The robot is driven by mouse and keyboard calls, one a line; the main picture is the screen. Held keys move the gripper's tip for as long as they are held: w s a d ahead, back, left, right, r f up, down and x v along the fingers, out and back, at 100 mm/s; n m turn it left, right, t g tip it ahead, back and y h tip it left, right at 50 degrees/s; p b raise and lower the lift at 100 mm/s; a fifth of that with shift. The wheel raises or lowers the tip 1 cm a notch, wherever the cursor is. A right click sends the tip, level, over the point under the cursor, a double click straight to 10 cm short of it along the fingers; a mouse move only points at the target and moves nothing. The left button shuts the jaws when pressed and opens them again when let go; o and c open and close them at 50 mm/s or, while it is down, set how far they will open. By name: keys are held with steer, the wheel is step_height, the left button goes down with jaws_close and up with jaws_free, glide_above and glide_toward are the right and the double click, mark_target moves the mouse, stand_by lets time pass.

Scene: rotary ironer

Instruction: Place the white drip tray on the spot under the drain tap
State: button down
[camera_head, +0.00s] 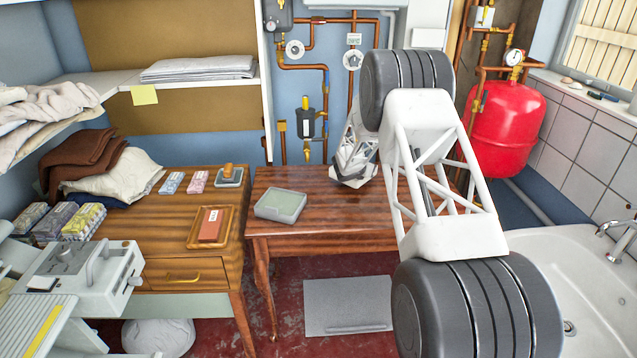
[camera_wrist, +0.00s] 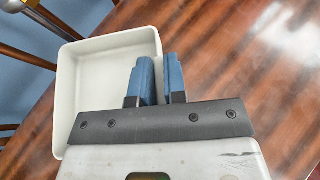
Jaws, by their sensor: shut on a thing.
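The white drip tray (camera_wrist: 82,100) shows in the wrist view, above the brown wooden table. My gripper (camera_wrist: 160,82) has its two blue fingers on either side of the tray's right wall and is shut on it. The tray reaches to the left of the fingers. In the head view my gripper (camera_head: 353,165) is over the back of the table, and I cannot make out the tray there behind my arm. A dark fitting on copper pipework (camera_head: 306,122) is on the wall behind the table. I cannot tell for sure which part is the drain tap.
A grey-green box (camera_head: 280,205) sits on the wooden table (camera_head: 340,212), left of my gripper. A wooden cabinet (camera_head: 190,278) with a brick in a small tray adjoins at left. A red tank (camera_head: 505,130) and a white basin (camera_head: 585,280) are at right.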

glide_toward(333, 176)
steer(key=w+d, duration=0.1)
steer(key=w+d+r, duration=0.1)
steer(key=w+d, duration=0.1)
stand_by(0.3)
steer(key=shift+f, duration=1.75)
steer(key=shift+f, duration=0.1)
steer(key=c, duration=1.2)
jaws_free()
steer(key=shift+o, duration=0.2)
steer(key=v, duration=1.2)
